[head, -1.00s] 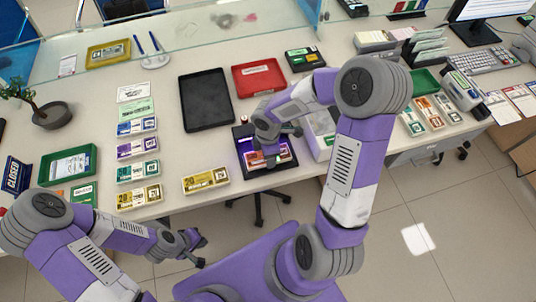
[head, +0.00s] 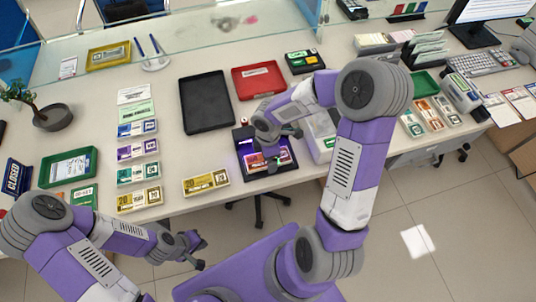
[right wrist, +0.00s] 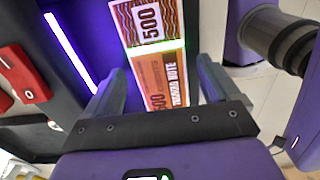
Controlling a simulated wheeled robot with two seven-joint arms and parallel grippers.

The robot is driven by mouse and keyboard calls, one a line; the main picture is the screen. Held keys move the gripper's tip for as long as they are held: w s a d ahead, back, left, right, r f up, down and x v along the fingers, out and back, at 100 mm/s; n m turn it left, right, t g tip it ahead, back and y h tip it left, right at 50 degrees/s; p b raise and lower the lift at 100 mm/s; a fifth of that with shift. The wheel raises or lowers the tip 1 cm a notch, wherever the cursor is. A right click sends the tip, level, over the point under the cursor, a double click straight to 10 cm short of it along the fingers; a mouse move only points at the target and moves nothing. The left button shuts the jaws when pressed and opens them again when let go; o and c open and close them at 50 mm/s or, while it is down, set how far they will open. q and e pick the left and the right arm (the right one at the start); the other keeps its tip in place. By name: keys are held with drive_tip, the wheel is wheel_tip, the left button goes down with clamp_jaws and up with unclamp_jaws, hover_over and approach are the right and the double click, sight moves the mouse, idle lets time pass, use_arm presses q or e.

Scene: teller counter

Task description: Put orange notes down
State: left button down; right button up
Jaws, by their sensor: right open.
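The orange notes (head: 267,162), marked 500, lie flat on a black device with a purple light strip (head: 245,160) at the counter's front edge. My right gripper (head: 277,138) is over the device. In the right wrist view, the open fingers of my right gripper (right wrist: 159,68) stand to either side of the orange notes (right wrist: 155,55), with gaps between, and do not grip them. My left gripper (head: 199,252) is in front of the counter, empty, its fingers apart.
Behind the device are a black tray (head: 207,100) and a red tray (head: 259,80). A yellow note bundle (head: 206,181) lies to its left, beyond it a column of coloured bundles (head: 138,150). A green-ended tray with orange notes (head: 418,116) is at the right.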

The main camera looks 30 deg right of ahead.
wheel_tip(320, 180, up, 12)
drive_tip(key=p, duration=0.3)
drive_tip(key=shift+f+p, duration=0.25)
drive_tip(key=shift+p, duration=0.1)
